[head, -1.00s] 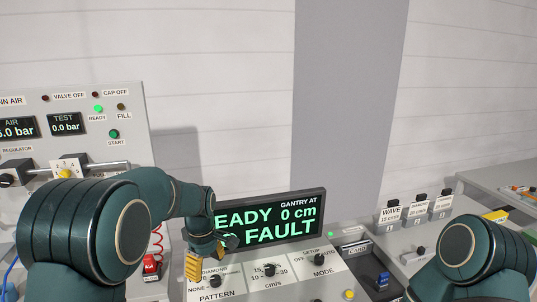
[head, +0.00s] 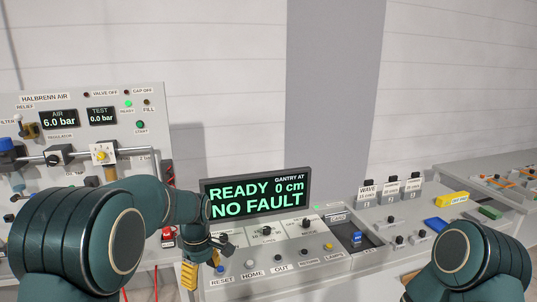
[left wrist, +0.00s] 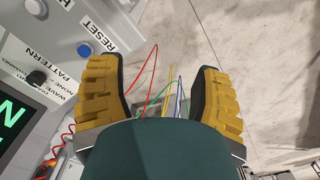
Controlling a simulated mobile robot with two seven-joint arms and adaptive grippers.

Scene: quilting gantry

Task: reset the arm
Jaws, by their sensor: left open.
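My left gripper (head: 201,271) hangs at the left front edge of the control console (head: 330,270), its yellow fingers pointing down. In the left wrist view the gripper (left wrist: 156,66) is open, with nothing between its fingers. The blue button marked RESET (head: 220,268) is close to it on the console; in the left wrist view the button (left wrist: 84,50) lies just outside the left finger, apart from it as far as I can tell. The display (head: 258,195) reads READY, GANTRY AT 0 cm, NO FAULT. My right arm shows at lower right; its gripper is out of view.
An air panel (head: 75,125) reading 6.0 bar stands at left, partly behind my left arm. A red button box (head: 168,238) is beside the console. Labelled blocks (head: 390,190) and a yellow box (head: 453,199) are at right. Thin coloured wires (left wrist: 165,85) hang below the gripper.

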